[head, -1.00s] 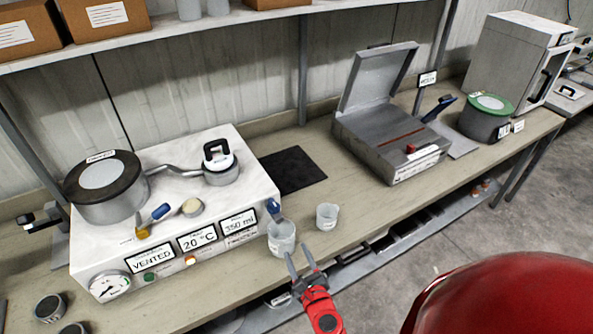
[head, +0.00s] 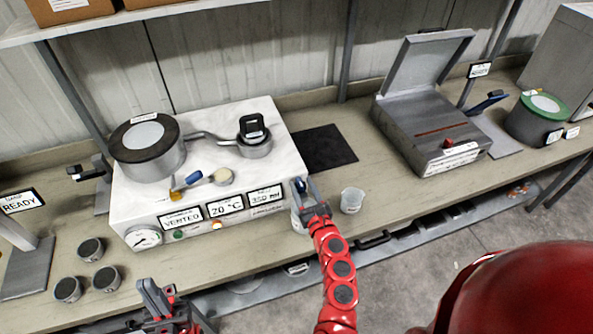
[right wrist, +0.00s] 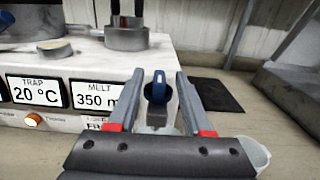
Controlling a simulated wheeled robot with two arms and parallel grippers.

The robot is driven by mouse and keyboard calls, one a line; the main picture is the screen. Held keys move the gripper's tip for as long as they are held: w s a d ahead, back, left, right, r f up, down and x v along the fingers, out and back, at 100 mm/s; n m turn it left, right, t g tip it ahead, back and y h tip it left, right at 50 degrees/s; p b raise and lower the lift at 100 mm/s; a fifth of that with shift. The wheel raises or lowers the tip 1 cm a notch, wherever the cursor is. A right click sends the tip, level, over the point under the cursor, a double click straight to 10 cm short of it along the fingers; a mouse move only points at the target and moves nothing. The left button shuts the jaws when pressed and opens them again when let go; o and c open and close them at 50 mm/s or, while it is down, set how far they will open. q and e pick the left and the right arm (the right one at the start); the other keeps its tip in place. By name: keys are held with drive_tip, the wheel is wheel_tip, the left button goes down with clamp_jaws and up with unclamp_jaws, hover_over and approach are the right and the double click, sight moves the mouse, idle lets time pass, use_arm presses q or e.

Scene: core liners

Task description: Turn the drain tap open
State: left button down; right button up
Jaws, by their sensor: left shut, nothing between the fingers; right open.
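The drain tap (head: 300,184) has a blue handle and sits on the front right of the white machine (head: 130,207). In the right wrist view the handle (right wrist: 158,85) stands upright between my open right fingers (right wrist: 153,100), with no clear contact. In the head view my right gripper (head: 313,192) is at the tap and partly covers it. A translucent cup (head: 298,222) stands below the tap, mostly hidden behind my right gripper. My left gripper (head: 155,292) is shut and empty at the lower left, in front of the bench edge.
A second cup (head: 351,200) stands just right of the tap. A dark mat (head: 325,148) lies right of the machine. A pot (head: 150,150) and a small pan (head: 255,148) sit on top. Several small round tins (head: 105,278) stand at the left.

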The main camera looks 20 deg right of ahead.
sight(296, 174)
drive_tip(key=shift+w+a, duration=0.1)
drive_tip(key=shift+w, duration=2.6)
drive_tip(key=shift+c, duration=0.3)
clamp_jaws()
